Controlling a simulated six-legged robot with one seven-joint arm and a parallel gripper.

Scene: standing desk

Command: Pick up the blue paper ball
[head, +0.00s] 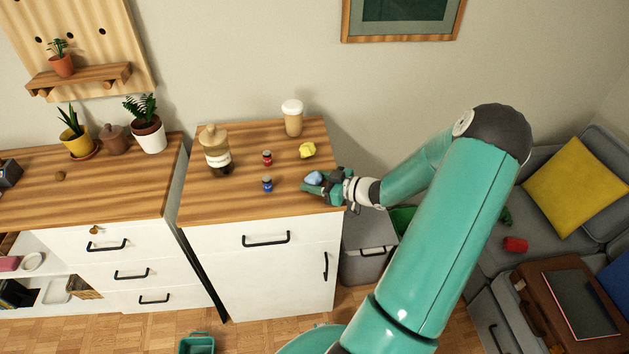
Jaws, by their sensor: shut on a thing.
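The blue paper ball (314,178) is a small crumpled light-blue lump near the right end of the wooden desk top (230,205). My gripper (314,184) reaches in from the right, low over the desk top, and is shut on the blue paper ball. The teal fingers hide part of the ball. I cannot tell whether the ball still touches the desk.
A yellow paper ball (307,150) lies just behind my gripper. A lidded cup (292,118), a red-labelled jar (267,158), a blue-labelled jar (267,184) and a coffee maker (216,150) stand on the same top. Its front left is clear.

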